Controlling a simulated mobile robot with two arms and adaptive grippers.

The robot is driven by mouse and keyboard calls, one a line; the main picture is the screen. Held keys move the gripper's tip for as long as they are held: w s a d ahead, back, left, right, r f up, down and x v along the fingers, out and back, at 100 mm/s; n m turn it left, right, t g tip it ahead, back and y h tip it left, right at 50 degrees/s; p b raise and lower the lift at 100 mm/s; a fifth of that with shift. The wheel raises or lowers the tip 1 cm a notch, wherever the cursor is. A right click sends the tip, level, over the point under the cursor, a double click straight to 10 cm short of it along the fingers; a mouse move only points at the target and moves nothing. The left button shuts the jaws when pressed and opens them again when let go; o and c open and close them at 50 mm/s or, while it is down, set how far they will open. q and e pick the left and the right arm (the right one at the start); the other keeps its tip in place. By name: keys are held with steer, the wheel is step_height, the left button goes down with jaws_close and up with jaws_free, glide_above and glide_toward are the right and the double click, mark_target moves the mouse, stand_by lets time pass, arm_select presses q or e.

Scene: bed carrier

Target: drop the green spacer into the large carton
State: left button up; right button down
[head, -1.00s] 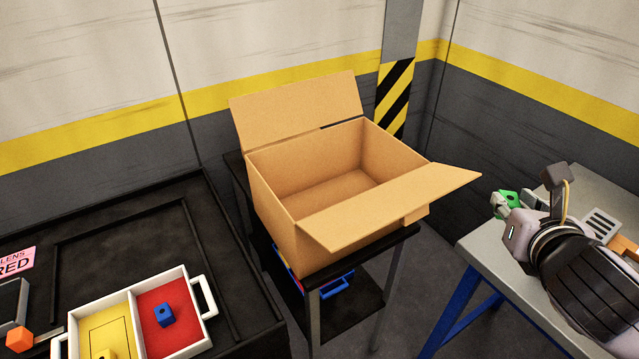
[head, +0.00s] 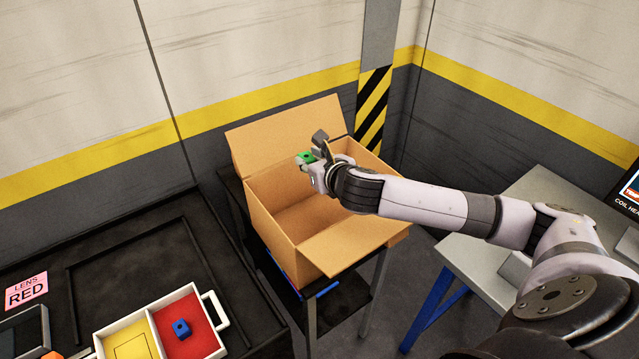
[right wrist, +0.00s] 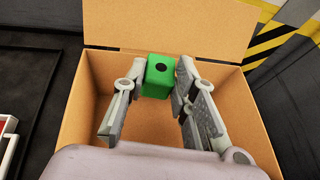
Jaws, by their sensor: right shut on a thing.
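The green spacer (right wrist: 158,77) is a small green block with a dark round hole in its top. My right gripper (right wrist: 157,85) is shut on it, one finger on each side. In the head view the spacer (head: 305,156) shows at the tip of my right gripper (head: 309,165), over the opening of the large carton (head: 270,230). The carton is brown cardboard, its flaps open, standing on a dark stand. In the right wrist view the carton's inside (right wrist: 140,125) lies beneath the spacer. My left gripper is not in view.
A white tray (head: 214,311) with yellow and red compartments sits on the black bench at the left, a blue block (head: 181,328) in the red one. A pink "LENS RED" label (head: 26,291) lies behind it. A grey table (head: 480,260) stands at the right.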

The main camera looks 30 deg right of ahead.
arm_select(q)
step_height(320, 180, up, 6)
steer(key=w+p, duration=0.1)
steer(key=p, duration=0.3)
arm_select(e)
steer(key=s+d+f, duration=0.1)
steer(key=d, duration=0.5)
arm_select(q)
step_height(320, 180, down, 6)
steer(key=b, duration=0.6)
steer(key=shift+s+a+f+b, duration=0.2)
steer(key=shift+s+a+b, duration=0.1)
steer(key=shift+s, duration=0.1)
arm_select(e)
step_height(320, 180, down, 7)
steer(key=d+y, duration=0.1)
steer(key=shift+s+n, duration=0.15)
steer(key=shift+n, duration=0.25)
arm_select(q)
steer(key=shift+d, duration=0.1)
arm_select(e)
steer(key=c, duration=1.2)
jaws_free()
steer(key=shift+s, duration=0.1)
steer(key=v, duration=1)
steer(key=shift+s+d, duration=0.1)
steer(key=shift+s, duration=0.15)
steer(key=shift+s+r, duration=0.3)
steer(key=shift+s, duration=0.35)
steer(key=shift+w, duration=0.1)
